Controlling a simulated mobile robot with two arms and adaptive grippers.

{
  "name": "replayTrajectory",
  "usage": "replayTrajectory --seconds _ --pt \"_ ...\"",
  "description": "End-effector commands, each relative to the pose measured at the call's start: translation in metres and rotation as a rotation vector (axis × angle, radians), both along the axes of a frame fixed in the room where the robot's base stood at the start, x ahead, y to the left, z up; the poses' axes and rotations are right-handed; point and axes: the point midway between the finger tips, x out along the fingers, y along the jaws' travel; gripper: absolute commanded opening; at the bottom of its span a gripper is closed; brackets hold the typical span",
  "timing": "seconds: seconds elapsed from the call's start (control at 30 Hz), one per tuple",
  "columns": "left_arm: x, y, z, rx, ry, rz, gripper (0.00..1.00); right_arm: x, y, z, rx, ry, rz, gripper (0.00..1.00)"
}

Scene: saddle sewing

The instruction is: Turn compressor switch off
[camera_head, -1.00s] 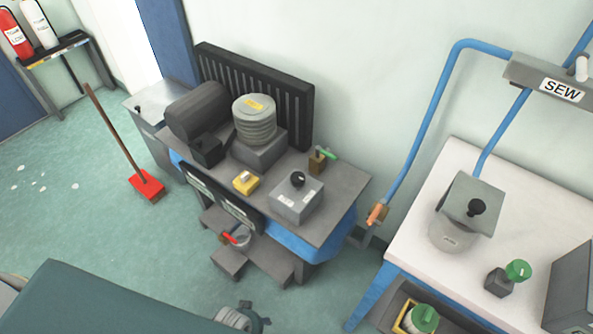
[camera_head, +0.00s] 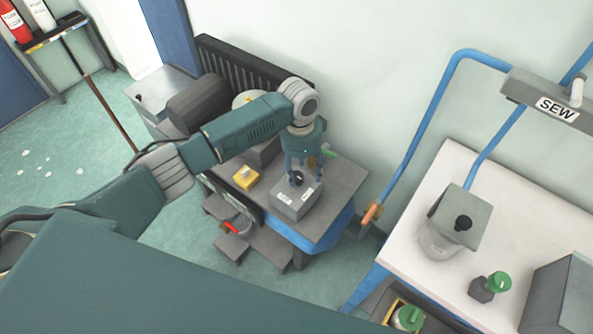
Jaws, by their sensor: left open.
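The compressor switch is a grey box (camera_head: 296,204) with a black knob (camera_head: 297,178) and white labels on its top. It sits on the compressor's grey top (camera_head: 340,187), near the front right. My left gripper (camera_head: 298,176) reaches in from the left and points down over the box. Its blue-grey fingers are open around or just above the knob; I cannot tell whether they touch it. The fingers partly hide the knob, so its setting is unclear. My right gripper is not in view.
A yellow switch block (camera_head: 246,178) sits left of the grey box. A green-handled valve (camera_head: 328,152) stands just behind it. My left arm hides part of the compressor. A white table (camera_head: 415,205) with a pot (camera_head: 440,240) stands at the right.

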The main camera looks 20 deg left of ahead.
Motion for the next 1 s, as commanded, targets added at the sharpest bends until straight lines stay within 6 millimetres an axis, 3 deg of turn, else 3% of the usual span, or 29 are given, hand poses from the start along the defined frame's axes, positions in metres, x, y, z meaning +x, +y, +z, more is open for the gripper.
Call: replayTrajectory --seconds 0.03,0.1,0.27,0.7,1.0 --pt "0.011 0.011 0.017 0.023 0.001 -0.012 0.55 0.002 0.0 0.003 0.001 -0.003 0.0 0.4" --pt "0.019 0.021 0.031 0.041 0.008 -0.025 0.55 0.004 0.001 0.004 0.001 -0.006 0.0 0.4" --pt "0.024 0.029 0.039 0.057 0.019 -0.035 0.55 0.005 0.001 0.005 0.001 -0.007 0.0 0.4" --pt "0.023 0.029 -0.036 0.056 0.019 -0.034 0.55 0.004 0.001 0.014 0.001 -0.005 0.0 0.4" --pt "0.024 0.028 -0.063 0.054 0.016 -0.035 0.55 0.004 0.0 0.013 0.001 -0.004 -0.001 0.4"
